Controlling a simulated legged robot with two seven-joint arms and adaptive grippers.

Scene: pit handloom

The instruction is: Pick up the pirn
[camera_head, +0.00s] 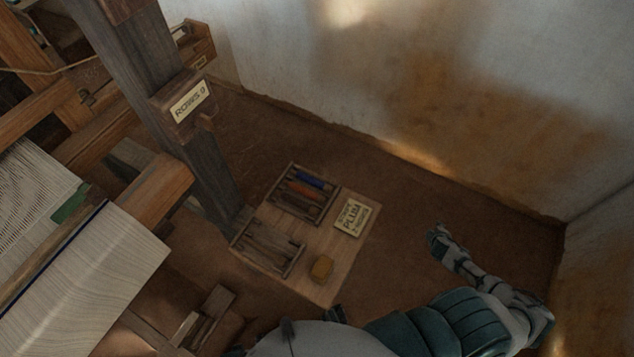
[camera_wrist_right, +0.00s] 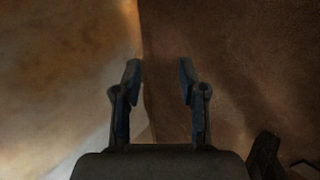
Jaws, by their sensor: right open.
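A blue pirn (camera_head: 310,180) and an orange-red pirn (camera_head: 302,191) lie side by side in a dark wooden tray (camera_head: 274,207) on a low board. I cannot tell which one the task means. My right gripper (camera_head: 437,236) is to the right of the board, apart from the tray and pirns. In the right wrist view its two fingers (camera_wrist_right: 160,80) are spread, with nothing between them. No pirn shows in that view. My left gripper is not clearly in view.
A loom post (camera_head: 205,150) rises at the tray's left. A plaster wall (camera_head: 450,110) bounds the back. Brown floor (camera_head: 400,200) is clear between.

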